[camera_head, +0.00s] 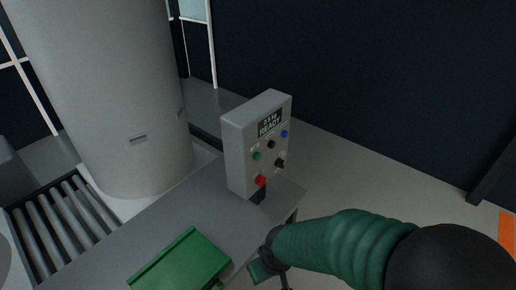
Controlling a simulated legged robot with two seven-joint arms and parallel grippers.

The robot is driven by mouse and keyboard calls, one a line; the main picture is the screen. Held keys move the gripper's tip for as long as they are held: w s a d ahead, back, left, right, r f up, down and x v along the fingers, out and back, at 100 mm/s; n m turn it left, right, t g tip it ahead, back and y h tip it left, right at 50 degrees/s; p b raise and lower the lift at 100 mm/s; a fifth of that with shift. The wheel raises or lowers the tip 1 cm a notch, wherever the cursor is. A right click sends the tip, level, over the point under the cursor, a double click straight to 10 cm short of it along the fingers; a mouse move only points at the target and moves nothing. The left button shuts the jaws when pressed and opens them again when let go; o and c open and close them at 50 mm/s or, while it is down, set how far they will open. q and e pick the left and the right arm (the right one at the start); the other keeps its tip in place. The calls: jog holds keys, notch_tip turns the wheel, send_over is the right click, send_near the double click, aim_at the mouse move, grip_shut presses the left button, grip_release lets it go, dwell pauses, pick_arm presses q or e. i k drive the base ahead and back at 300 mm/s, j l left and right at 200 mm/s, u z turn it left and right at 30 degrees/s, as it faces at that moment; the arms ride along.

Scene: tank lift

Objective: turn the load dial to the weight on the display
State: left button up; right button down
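A grey control box (239,158) stands at the far right end of the grey table. Its dark display (269,122) shows a weight that looks like 2.5 kg, with READY below. Two black knobs sit on its face, an upper one (271,144) and a lower one (280,163); the small labels are unreadable, so I cannot tell which is the load dial. My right arm comes in from the right, green and black. Its gripper (268,266) is below the box, near the table edge and apart from the knobs. Its fingers are partly hidden. My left gripper is out of view.
The box also has a green button (257,156), a blue button (284,133) and a red button (261,181). A green flat object (182,262) lies on the table (150,232). A large grey cylinder (110,90) and a roller conveyor (52,226) stand at left.

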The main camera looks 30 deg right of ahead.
aim_at(279, 162)
jog(key=l+z, duration=0.25)
jog(key=z, duration=0.15)
jog(key=l+z, duration=0.35)
jog(key=k+j, duration=0.05)
